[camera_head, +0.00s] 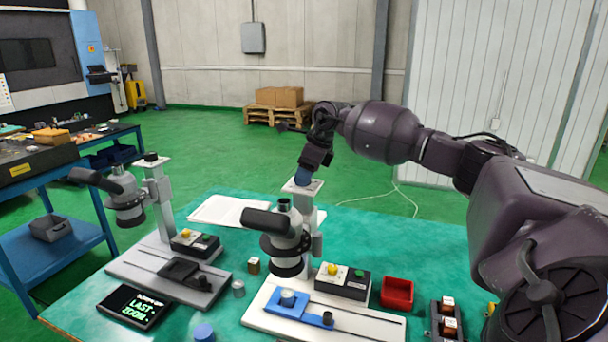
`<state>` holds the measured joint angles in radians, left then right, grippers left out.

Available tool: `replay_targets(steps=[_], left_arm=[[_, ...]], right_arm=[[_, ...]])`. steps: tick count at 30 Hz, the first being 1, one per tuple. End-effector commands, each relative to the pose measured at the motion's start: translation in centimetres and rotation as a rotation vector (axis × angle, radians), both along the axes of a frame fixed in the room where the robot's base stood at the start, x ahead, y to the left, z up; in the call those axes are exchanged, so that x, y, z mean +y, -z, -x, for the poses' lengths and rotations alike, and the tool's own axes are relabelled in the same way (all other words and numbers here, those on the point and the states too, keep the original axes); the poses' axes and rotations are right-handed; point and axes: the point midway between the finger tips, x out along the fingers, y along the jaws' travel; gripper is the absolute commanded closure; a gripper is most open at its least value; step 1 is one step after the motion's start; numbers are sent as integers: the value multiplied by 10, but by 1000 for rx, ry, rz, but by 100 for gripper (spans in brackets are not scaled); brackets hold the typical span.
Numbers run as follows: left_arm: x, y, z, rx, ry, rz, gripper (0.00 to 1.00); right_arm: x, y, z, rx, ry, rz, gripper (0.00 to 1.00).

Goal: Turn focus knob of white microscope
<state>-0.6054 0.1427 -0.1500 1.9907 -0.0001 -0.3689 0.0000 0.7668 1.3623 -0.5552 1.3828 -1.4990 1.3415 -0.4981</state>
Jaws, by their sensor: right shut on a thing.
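The white microscope stands on the green table, with its pale base (375,322), a dark-and-white head (281,229) and an upright column at the back. A blue knob (303,177) sits on top of its column. My right gripper (309,165) reaches in from the right and points down onto this knob. It is shut on the knob, and its fingers hide the knob's upper part. My left gripper is not in view.
A grey microscope (130,204) stands to the left. A small display (135,306), a control box (343,281), a red bin (397,292) and a blue-topped cylinder (204,333) are on the table (440,245). White sheets lie behind the white microscope.

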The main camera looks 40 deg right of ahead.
Motion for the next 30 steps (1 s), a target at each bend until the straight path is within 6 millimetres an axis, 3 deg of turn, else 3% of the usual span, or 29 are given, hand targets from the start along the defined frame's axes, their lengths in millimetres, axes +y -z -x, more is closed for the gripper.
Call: replay_targets(steps=[6, 7, 12, 23, 30], left_arm=[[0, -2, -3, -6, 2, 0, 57], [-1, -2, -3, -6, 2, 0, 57], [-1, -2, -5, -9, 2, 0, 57], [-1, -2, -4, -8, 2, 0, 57], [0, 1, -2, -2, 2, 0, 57]], right_arm=[[-1, -1, 0, 0, 2, 2, 80], [-1, -1, 0, 0, 2, 2, 54], [0, -1, 0, -1, 2, 1, 30], [-2, -5, 2, -1, 2, 1, 30], [-10, -39, 12, -3, 3, 3, 30]])
